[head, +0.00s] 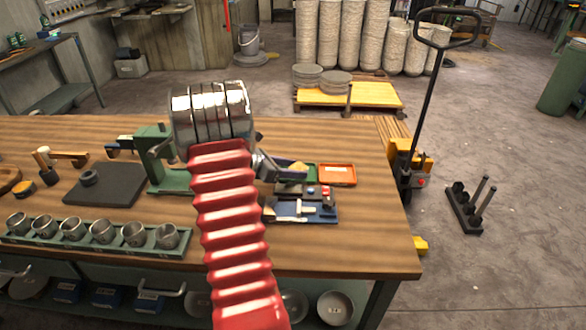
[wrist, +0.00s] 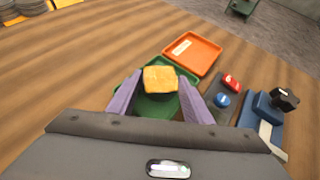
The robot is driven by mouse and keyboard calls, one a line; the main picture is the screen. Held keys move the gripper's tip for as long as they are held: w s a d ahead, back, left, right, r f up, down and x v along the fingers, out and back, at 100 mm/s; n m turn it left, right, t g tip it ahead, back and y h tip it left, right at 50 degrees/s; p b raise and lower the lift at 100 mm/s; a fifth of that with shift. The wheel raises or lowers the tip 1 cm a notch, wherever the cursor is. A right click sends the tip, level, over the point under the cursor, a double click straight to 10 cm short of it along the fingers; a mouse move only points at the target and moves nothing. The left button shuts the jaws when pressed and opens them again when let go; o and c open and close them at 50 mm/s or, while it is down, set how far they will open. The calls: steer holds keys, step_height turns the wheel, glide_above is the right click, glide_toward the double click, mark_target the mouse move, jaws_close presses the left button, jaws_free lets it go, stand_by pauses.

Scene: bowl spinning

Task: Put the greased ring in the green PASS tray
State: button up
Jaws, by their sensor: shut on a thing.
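My gripper (wrist: 160,90) is shut on a yellow-orange piece (wrist: 160,79), held between its two purple fingers. The piece shows a blocky face; no hole is visible, so I cannot tell if it is the greased ring. It also shows in the head view (head: 298,167). The green tray (wrist: 182,70) lies behind and below the fingers, and the piece overlaps it in the wrist view; the height between them is unclear. The tray is partly hidden in the head view (head: 312,172).
An orange tray (wrist: 192,53) adjoins the green tray. A panel with a red button (wrist: 232,82) and a blue button (wrist: 222,100) is close on the right, beside a blue fixture (wrist: 266,107). A rack of metal cups (head: 100,244) lines the bench's front left.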

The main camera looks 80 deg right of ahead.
steer(key=o, duration=1)
steer(key=shift+w+a+r, duration=0.25)
steer(key=shift+r, duration=0.05)
steer(key=v, duration=1.1)
steer(key=shift+w+a, duration=0.1)
steer(key=shift+w, duration=0.05)
